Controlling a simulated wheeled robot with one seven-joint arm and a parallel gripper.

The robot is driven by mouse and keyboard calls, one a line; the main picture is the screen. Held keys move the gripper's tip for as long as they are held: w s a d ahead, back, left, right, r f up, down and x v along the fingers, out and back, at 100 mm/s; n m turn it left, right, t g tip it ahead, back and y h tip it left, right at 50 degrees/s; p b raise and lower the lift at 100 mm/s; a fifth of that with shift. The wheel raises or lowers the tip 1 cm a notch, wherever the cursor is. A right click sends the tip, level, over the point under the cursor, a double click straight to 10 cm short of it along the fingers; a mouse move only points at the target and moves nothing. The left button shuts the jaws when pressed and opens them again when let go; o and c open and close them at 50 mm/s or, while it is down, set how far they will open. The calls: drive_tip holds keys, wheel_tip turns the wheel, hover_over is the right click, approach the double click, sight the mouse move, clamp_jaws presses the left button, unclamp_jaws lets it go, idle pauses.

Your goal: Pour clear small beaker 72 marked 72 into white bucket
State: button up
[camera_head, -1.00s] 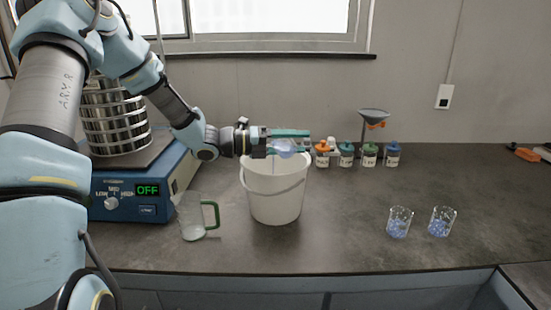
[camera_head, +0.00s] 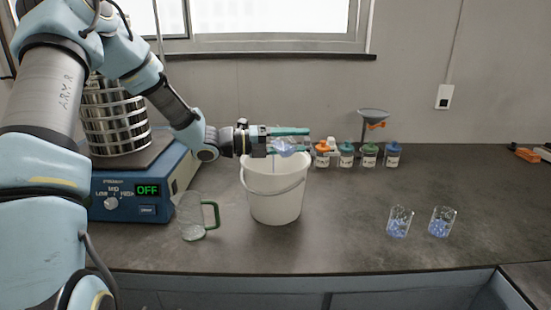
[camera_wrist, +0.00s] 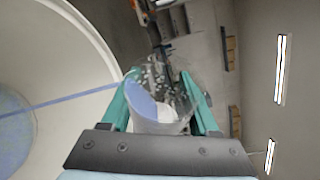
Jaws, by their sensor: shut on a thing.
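My gripper (camera_head: 290,142) is shut on a clear beaker (camera_head: 286,145) above the white bucket (camera_head: 276,203). The beaker is tipped on its side and has blue liquid in it. In the wrist view the beaker (camera_wrist: 163,103) sits between the green fingers, and a thin blue stream runs from it into the bucket (camera_wrist: 88,38). A pool of blue liquid (camera_wrist: 12,118) shows inside the bucket in the wrist view. The mark on the held beaker is not readable.
Two small beakers with blue contents stand at right, one nearer (camera_head: 399,222) and one beside it (camera_head: 441,222). A green-handled glass mug (camera_head: 192,216) stands left of the bucket, before the blue sieve shaker (camera_head: 130,195). Several capped bottles (camera_head: 369,154) and a funnel (camera_head: 373,114) stand behind.

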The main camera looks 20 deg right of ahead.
drive_tip(key=shift+r+n, duration=0.15)
drive_tip(key=shift+n, duration=0.15)
idle(0.5)
drive_tip(key=shift+s+r+n+h+p, duration=0.1)
drive_tip(key=shift+r+n+h+p, duration=0.5)
drive_tip(key=shift+p, duration=1.25)
idle(0.5)
drive_tip(key=shift+w+r+n+p, duration=0.2)
drive_tip(key=shift+n+p, duration=0.8)
drive_tip(key=shift+p, duration=0.6)
idle(0.5)
drive_tip(key=f+m+b, duration=0.1)
drive_tip(key=b, duration=0.2)
drive_tip(key=m+y+b, duration=0.1)
drive_tip(key=m+b, duration=0.1)
drive_tip(key=b, duration=0.2)
drive_tip(key=shift+s+f, duration=0.1)
drive_tip(key=shift+f, duration=0.3)
